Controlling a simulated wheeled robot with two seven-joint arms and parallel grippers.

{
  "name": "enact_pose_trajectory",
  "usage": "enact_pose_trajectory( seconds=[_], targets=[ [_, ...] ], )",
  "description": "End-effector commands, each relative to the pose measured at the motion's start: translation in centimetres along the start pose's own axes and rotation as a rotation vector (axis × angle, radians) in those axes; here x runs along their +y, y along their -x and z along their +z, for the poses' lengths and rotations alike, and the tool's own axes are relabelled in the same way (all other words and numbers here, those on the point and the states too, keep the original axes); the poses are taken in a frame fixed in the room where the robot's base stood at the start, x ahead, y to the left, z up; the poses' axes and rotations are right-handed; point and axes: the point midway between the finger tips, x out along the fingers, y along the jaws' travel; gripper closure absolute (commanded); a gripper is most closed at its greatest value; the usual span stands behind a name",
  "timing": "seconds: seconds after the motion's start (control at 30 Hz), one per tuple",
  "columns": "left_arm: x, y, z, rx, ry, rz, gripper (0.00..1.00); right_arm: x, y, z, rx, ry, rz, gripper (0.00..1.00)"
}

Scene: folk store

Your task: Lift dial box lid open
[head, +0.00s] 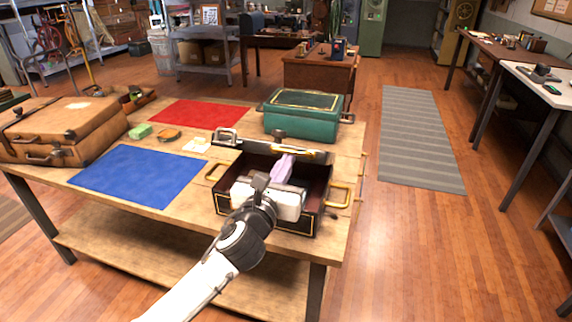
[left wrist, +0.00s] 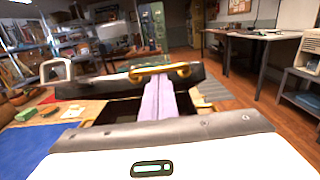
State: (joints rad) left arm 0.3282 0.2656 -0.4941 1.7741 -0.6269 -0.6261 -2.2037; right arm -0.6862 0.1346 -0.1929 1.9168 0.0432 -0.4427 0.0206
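The dial box (head: 309,219) is a dark box with gold trim and gold side handles, near the right end of the wooden table. Its dark lid (head: 248,148) stands raised along the far side, and part of the dark red interior shows. A gold handle (left wrist: 181,70) is on the lid's near face. My left gripper (head: 287,158) reaches over the box, its lilac fingers pointing at the lid. In the left wrist view the fingers (left wrist: 154,82) lie together, tips just below the gold handle; I cannot tell whether they touch it. My right gripper is not in view.
A green case (head: 290,123) stands right behind the lid. A blue mat (head: 138,178), a red mat (head: 205,113) and a brown suitcase (head: 65,125) lie to the left. Small items lie between the mats. Floor with a striped rug (head: 418,140) is clear at right.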

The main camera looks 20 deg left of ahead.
Motion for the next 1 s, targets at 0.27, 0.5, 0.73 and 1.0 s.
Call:
enact_pose_trajectory(
  seconds=[0.27, 0.5, 0.73, 1.0],
  targets=[
    [0.0, -0.9, 1.5, -0.003, -0.001, 0.0, 1.0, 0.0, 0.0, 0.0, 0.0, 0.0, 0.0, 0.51],
    [0.0, -1.3, 2.1, 0.0, -0.001, 0.0, 1.0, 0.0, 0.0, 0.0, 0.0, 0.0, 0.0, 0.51],
    [0.0, -1.3, 2.1, 0.0, -0.001, 0.0, 1.0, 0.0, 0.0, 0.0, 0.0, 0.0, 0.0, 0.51],
    [0.0, -1.3, 2.0, 0.0, 0.0, 0.0, 1.0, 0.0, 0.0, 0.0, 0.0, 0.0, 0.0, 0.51]
  ],
)
